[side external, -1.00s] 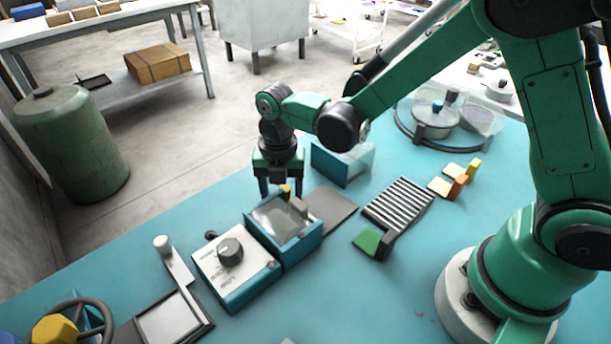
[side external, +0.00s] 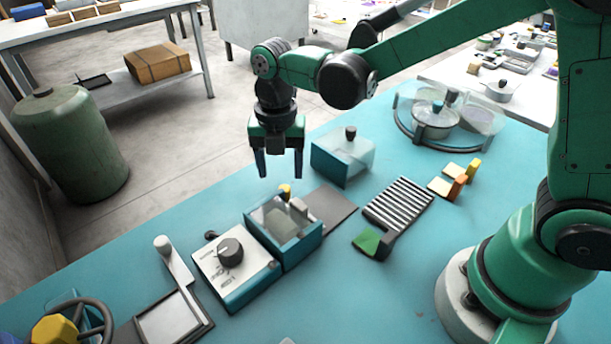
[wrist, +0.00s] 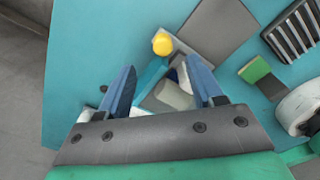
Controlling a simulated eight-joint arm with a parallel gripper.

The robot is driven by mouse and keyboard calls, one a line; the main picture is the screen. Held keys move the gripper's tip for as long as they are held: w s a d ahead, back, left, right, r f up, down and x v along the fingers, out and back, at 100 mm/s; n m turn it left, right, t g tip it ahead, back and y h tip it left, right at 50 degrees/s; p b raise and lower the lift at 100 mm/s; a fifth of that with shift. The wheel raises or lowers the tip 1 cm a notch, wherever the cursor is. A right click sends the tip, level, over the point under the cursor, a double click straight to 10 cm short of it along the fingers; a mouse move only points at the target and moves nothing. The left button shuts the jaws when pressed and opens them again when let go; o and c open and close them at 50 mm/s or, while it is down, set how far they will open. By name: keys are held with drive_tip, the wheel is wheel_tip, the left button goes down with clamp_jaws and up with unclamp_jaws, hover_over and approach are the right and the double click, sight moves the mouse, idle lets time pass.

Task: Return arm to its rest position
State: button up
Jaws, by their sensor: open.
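My gripper (side external: 280,174) hangs open and empty, fingers pointing down, in the air above the blue bench. It is beyond a blue open-topped box (side external: 306,236) with pale grey blocks inside. In the wrist view my two blue fingers (wrist: 160,75) are spread apart, with the box showing below and between them. A small yellow knob (wrist: 162,44) stands at the box's edge. My green arm reaches across the bench from its base at the right; its forearm is raised.
A control box with a dark dial (side external: 230,251) adjoins the open box. A clear-topped box with a black knob (side external: 343,158) stands just right of my gripper.

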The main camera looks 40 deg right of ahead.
drive_tip(key=shift+s+d+r+m, duration=0.1)
drive_tip(key=shift+d+r+m, duration=0.15)
drive_tip(key=shift+m, duration=0.25)
drive_tip(key=s+d+r+m+t, duration=0.3)
drive_tip(key=d+m, duration=0.1)
drive_tip(key=m, duration=0.9)
drive_tip(key=s+d+r+m+t, duration=0.3)
drive_tip(key=s+m+t, duration=0.1)
drive_tip(key=m, duration=0.9)
drive_tip(key=shift+s+d, duration=0.25)
drive_tip(key=shift+d, duration=0.15)
drive_tip(key=shift+r, duration=0.1)
